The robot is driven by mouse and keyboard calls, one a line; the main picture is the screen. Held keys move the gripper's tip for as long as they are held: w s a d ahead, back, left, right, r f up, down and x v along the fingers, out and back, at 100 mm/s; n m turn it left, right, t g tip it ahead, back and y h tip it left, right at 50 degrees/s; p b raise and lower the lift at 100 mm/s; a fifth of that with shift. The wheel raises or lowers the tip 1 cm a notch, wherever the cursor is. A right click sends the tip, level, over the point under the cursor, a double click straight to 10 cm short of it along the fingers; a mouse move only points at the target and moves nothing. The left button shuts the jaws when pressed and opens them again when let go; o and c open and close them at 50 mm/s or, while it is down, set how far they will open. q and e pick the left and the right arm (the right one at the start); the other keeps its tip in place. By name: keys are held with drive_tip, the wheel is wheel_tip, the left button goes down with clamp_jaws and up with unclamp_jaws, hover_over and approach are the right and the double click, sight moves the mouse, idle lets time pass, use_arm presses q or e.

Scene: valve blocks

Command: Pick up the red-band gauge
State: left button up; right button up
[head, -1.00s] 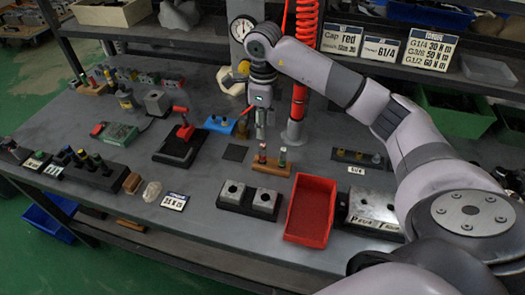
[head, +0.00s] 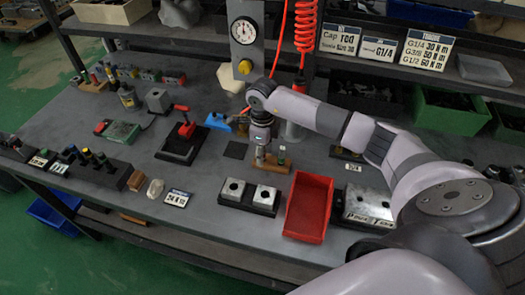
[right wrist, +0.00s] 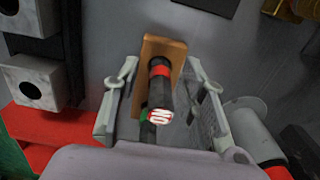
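The red-band gauge (right wrist: 161,88) is a dark cylinder with a red band and a pale end face with lettering. It stands in a wooden block (right wrist: 163,47), which also shows in the head view (head: 271,167). A green-band gauge (head: 282,156) stands at the right of that block. My right gripper (head: 261,160) is low over the block's left part and covers the red-band gauge in the head view. In the right wrist view my right gripper (right wrist: 162,100) is open, with one finger on each side of the gauge and gaps visible. My left gripper is not in view.
A red tray (head: 308,208) and a black base with two grey blocks (head: 249,195) lie in front of the wooden block. A black stand with a red handle (head: 183,138) is to the left. A grey post with a dial (head: 244,45) rises behind.

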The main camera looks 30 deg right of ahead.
drive_tip(key=shift+c, duration=0.3)
clamp_jaws()
idle(0.3)
